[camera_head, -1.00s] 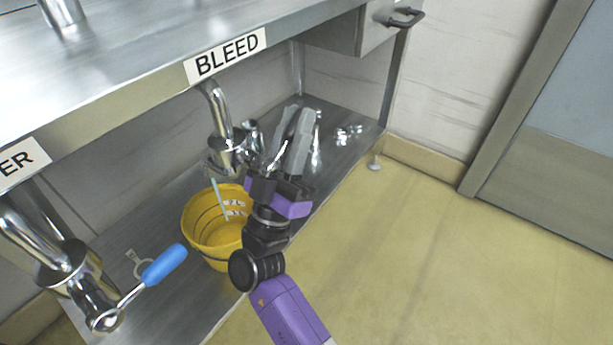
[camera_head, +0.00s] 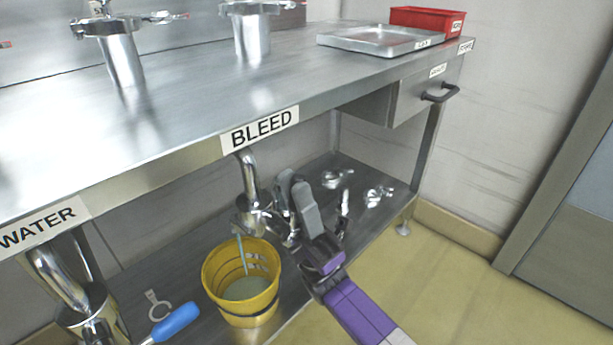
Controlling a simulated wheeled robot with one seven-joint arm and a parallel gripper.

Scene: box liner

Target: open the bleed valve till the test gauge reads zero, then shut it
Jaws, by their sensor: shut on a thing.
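The bleed valve (camera_head: 252,215) is a metal pipe and body under the bench edge, below the BLEED label (camera_head: 260,129). A thin pale stream (camera_head: 242,254) runs from it into the yellow bucket (camera_head: 225,285), where greyish liquid (camera_head: 245,289) covers the bottom. My gripper (camera_head: 295,190) is just right of the valve body, its grey fingers shut on what appears to be the valve's handle, mostly hidden behind them. No test gauge dial can be made out in view.
The water valve (camera_head: 90,310), with a blue handle (camera_head: 175,322), is at lower left. A ring-shaped tool (camera_head: 158,308) and shiny metal clamps (camera_head: 376,196) lie on the lower shelf. A metal tray (camera_head: 380,42) and red bin (camera_head: 425,20) stand on top. Floor at right is clear.

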